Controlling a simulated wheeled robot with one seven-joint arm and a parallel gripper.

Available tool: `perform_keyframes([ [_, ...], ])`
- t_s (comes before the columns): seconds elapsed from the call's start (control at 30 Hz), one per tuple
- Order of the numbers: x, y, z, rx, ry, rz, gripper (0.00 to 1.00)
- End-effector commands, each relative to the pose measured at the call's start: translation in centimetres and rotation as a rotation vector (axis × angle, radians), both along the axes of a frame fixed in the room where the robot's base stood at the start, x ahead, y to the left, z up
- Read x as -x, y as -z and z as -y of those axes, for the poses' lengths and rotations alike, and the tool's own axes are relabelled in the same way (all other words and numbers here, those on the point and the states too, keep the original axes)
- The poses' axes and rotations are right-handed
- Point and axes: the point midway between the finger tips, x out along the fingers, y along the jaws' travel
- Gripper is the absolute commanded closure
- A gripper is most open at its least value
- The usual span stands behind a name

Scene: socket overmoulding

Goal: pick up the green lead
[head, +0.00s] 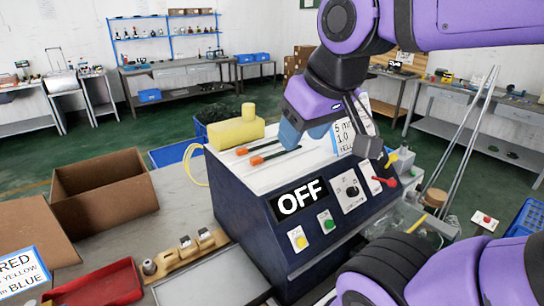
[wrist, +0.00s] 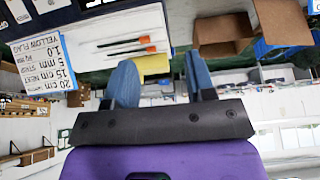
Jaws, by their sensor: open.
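I cannot make out a green lead for certain in either view. My gripper (head: 297,135) hangs over the white top of the dark blue machine (head: 245,215). In the wrist view its two blue fingers (wrist: 160,88) stand apart with nothing held between them. Two thin dark rods with orange ends (head: 262,159) lie on the machine top, left of my gripper; they also show in the wrist view (wrist: 146,40). My arm hides part of that side.
The machine's display reads OFF, above a yellow and a green button (head: 326,222). An open cardboard box (head: 105,195), a red tray (head: 105,285) and a wooden holder (head: 185,252) stand to the left.

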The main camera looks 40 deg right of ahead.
Motion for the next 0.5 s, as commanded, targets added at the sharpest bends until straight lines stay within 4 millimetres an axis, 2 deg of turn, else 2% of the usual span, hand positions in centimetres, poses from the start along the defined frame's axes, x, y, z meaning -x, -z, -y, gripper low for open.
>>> perform_keyframes([
  [0.33, 0.0, 0.0, 0.0, 0.0, 0.0, 0.0, 0.5],
  [0.37, 0.0, 0.0, 0.0, 0.0, 0.0, 0.0, 0.52],
  [0.4, -0.02, -0.01, 0.0, 0.0, 0.001, 0.0, 0.62],
  [0.43, -0.08, -0.02, 0.01, -0.002, 0.004, -0.002, 0.66],
  [0.5, -0.49, -0.1, 0.08, -0.009, 0.023, -0.01, 0.66],
])
